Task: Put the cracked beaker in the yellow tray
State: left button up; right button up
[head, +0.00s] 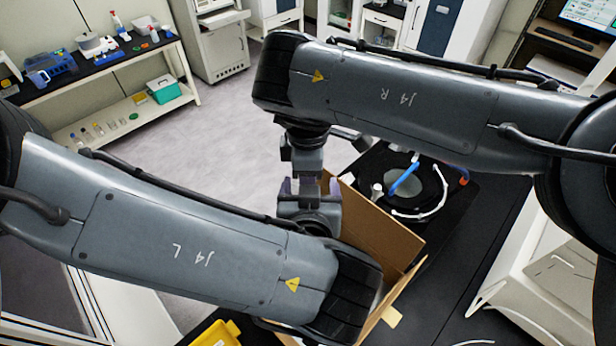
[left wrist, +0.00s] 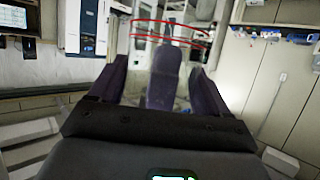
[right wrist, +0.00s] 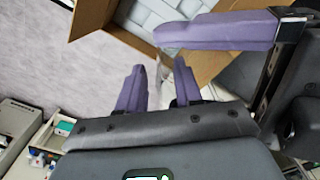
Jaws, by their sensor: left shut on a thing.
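The clear beaker (left wrist: 160,37) shows faintly in the left wrist view, marked by red rings beyond my fingers. My left gripper (left wrist: 158,80) is shut on it, its purple fingers on either side. In the head view my left gripper (head: 309,187) points up and meets my right gripper (head: 304,160) pointing down. A finger of the right gripper shows between the left fingers. In the right wrist view the right gripper (right wrist: 158,85) has glassy material near its fingertips; its grip is unclear. The yellow tray (head: 215,334) is partly visible at the bottom edge. Cracks cannot be made out.
An open cardboard box (head: 372,222) stands just behind and beside the grippers; pale blocks inside it show in the right wrist view. A black round device (head: 425,185) with a blue handle lies on the dark bench to the right. A stocked shelf bench (head: 110,70) stands far left.

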jog(key=shift+f, duration=0.25)
jog(key=shift+c, duration=0.2)
grip_shut()
pick_arm(q)
jog(key=o, duration=1)
jog(key=shift+o, duration=0.2)
jog(key=shift+s, duration=0.1)
